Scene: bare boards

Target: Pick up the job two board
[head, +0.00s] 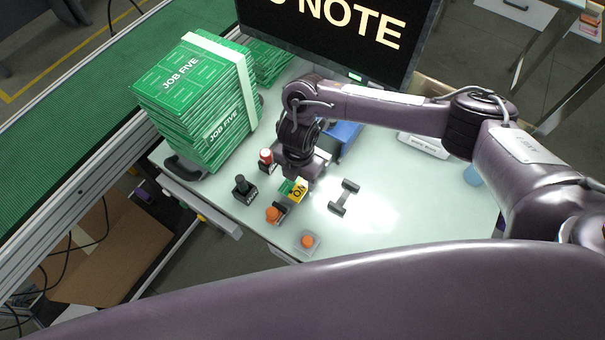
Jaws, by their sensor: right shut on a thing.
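My right gripper (298,181) reaches down to the table at its middle front. It is shut on a small green and yellow piece (299,190) with dark lettering like "ON"; the gripper hides part of it, and I cannot tell if this is the job two board. No readable "job two" label shows. A tall stack of green boards (190,85) marked "JOB FIVE", bound with a white band, stands at the left. More green boards (268,60) lie behind it, their label hidden. My left gripper is not in view.
Near the gripper stand a red-topped button (265,157), a black-knobbed control (243,188), orange buttons (273,214) (307,241) and a grey handle-like part (344,197). A monitor (340,35) stands behind. A blue box (347,137) sits behind the wrist. The table's right front is clear.

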